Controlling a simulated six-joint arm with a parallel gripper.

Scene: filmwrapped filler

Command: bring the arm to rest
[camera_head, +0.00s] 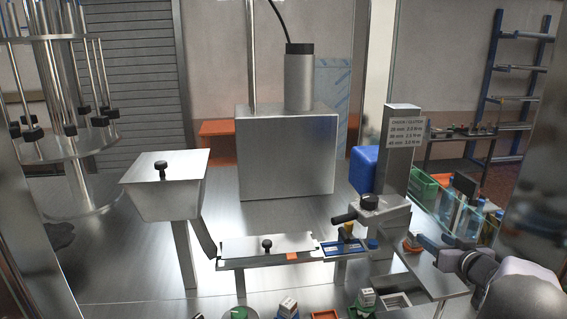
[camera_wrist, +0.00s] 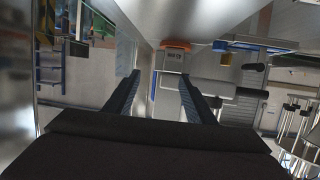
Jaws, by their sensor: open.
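My arm comes in from the lower right of the head view, with my gripper (camera_head: 428,243) pointing left beside the right end of the metal machine. In the wrist view the two dark fingers of my gripper (camera_wrist: 158,88) stand wide apart. Nothing is seen held between them. A small orange-topped piece (camera_head: 412,244) shows just left of the fingertips in the head view; whether they touch it cannot be told.
A metal hopper (camera_head: 163,190) and a guide rail (camera_head: 265,262) stand left of my gripper. A post with a printed label (camera_head: 405,135) rises close behind it. Bottles in a crate (camera_head: 455,215) are to the right. Small boxes (camera_head: 288,307) line the front edge.

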